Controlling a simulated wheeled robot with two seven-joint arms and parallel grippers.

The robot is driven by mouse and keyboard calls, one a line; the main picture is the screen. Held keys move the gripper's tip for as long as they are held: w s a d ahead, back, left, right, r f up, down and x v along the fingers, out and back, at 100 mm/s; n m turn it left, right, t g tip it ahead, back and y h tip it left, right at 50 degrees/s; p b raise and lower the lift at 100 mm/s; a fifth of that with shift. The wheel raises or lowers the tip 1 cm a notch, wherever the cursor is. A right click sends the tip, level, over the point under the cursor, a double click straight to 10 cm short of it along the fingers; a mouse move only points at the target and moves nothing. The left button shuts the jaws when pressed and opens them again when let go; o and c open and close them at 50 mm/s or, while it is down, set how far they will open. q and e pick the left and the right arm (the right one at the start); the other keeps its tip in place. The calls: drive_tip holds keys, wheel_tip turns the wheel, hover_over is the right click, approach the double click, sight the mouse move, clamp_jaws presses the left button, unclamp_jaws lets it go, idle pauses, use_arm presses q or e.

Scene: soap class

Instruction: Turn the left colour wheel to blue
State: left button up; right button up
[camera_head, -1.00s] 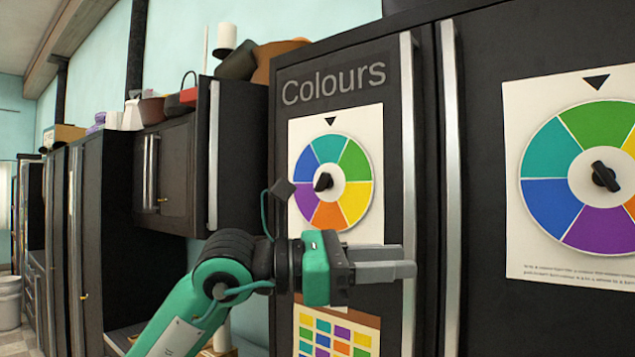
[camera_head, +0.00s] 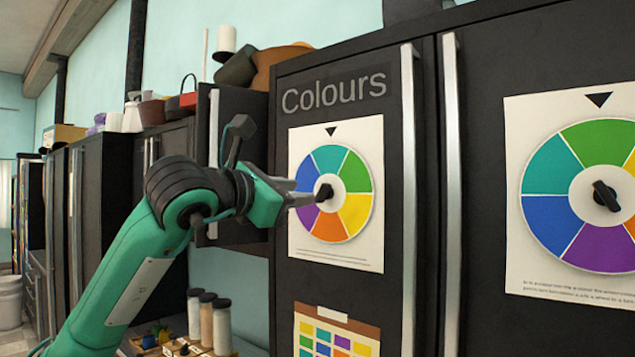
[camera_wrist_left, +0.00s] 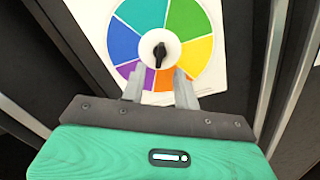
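The left colour wheel (camera_head: 355,210) is on a white sheet under the word "Colours", with a black triangle (camera_head: 331,131) above it. Teal sits under the triangle; the blue section (camera_head: 306,174) is just to its left. A black knob (camera_head: 325,192) is at the wheel's centre; it also shows in the left wrist view (camera_wrist_left: 160,51). My left gripper (camera_head: 305,193) points at the knob from the left. In the left wrist view its fingers (camera_wrist_left: 160,82) are apart and empty, with the knob just beyond their tips. My right gripper is out of view.
A second colour wheel (camera_head: 552,210) is on the neighbouring dark door to the right. Two vertical metal handles (camera_head: 408,200) (camera_head: 453,200) stand between the wheels. A colour chart (camera_head: 338,335) hangs below the left wheel. Several jars (camera_head: 207,320) stand on the lower left counter.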

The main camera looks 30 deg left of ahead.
sight(320, 192)
use_arm(q)
drive_tip(key=w+p, duration=0.1)
drive_tip(key=w, duration=0.2)
drive_tip(key=w+p, duration=0.1)
drive_tip(key=w, duration=0.1)
drive_tip(key=shift+w+d+r, duration=0.1)
drive_tip(key=shift+w+d, duration=0.1)
drive_tip(key=shift+w, duration=0.65)
clamp_jaws()
